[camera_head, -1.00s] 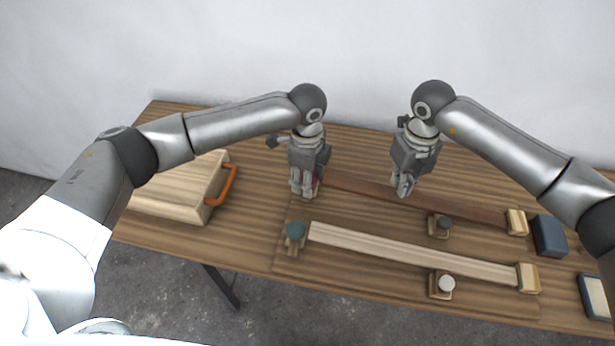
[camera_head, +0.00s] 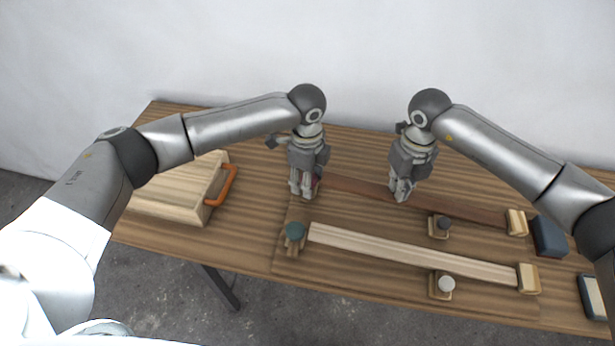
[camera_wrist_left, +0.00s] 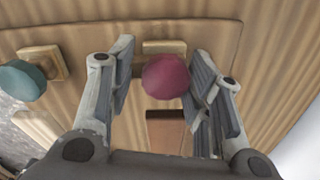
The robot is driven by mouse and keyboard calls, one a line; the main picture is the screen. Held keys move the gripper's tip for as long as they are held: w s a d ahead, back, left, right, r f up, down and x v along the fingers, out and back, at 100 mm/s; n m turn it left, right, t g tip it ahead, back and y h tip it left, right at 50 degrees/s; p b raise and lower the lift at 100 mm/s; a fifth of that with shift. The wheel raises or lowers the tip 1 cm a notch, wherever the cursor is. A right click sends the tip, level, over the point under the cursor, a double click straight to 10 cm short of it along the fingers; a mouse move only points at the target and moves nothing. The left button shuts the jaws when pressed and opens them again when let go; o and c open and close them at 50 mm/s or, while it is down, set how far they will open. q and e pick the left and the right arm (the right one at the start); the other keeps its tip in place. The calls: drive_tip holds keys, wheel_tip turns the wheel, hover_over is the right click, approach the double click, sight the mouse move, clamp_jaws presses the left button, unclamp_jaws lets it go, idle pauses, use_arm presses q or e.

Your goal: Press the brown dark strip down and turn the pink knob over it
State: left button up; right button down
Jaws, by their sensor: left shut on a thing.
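The brown dark strip (camera_head: 455,207) lies along the board, its left end at my left gripper; that end (camera_wrist_left: 165,130) also shows in the left wrist view. The pink knob (camera_wrist_left: 166,77) is between the fingers of my left gripper (camera_wrist_left: 163,85), which is shut on it. In the head view this gripper (camera_head: 303,192) hides most of the knob. My right gripper (camera_head: 401,196) looks shut and points down at the strip, left of its middle. Its tips look on or just above the strip; I cannot tell whether they touch.
A pale strip (camera_head: 400,250) lies in front, with a teal knob (camera_head: 295,231) at its left end. A grey knob (camera_head: 444,223) and a white knob (camera_head: 446,284) stand on small blocks. A wooden box (camera_head: 170,205) with an orange handle is left; a blue block (camera_head: 549,236) is right.

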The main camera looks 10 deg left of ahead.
use_arm(q)
drive_tip(key=shift+s+a+f, duration=0.1)
drive_tip(key=shift+s+f, duration=0.35)
drive_tip(key=shift+f, duration=0.1)
use_arm(e)
drive_tip(key=shift+f, duration=1)
use_arm(q)
drive_tip(key=o, duration=1.1)
use_arm(e)
drive_tip(key=shift+s, duration=0.1)
use_arm(q)
drive_tip(key=shift+w, duration=0.1)
drive_tip(key=shift+r, duration=0.15)
drive_tip(key=shift+w+r, duration=0.1)
drive_tip(key=shift+r, duration=0.05)
use_arm(e)
drive_tip(key=shift+r, duration=0.1)
use_arm(q)
drive_tip(key=shift+r, duration=3.5)
